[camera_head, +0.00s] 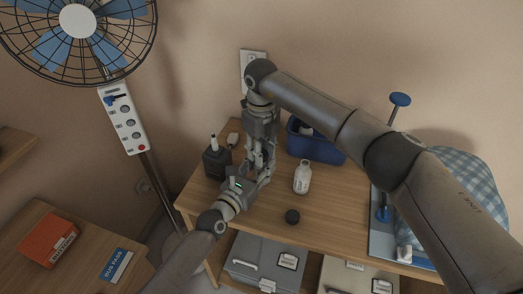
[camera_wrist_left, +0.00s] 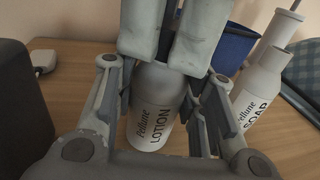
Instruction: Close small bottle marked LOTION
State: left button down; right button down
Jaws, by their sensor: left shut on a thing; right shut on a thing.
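The small white bottle marked LOTION (camera_wrist_left: 152,122) stands upright in the left wrist view. My left gripper (camera_wrist_left: 163,112) is shut on its body, one finger on each side. My right gripper (camera_wrist_left: 175,50) comes down from above and is shut at the bottle's top. Its fingers hide the bottle's mouth and whatever they hold there, so I cannot tell whether a cap is in place. In the head view, my left gripper (camera_head: 250,181) and right gripper (camera_head: 260,168) meet over the wooden table (camera_head: 335,205) and mostly hide the bottle.
A white SOAP bottle (camera_wrist_left: 255,92) stands close to the right, also in the head view (camera_head: 302,178).

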jog(key=shift+m, duration=1)
jog(key=c, duration=1.1)
grip_release()
jog(key=shift+r, duration=2.25)
jog(key=shift+c, duration=0.2)
jog(key=r+n, duration=0.1)
jog(key=n, duration=0.2)
jog(key=shift+r+n, duration=0.3)
jog(key=shift+r, duration=0.1)
jog(key=r+n, duration=0.1)
jog(key=n, duration=0.3)
jog(key=shift+r, duration=0.35)
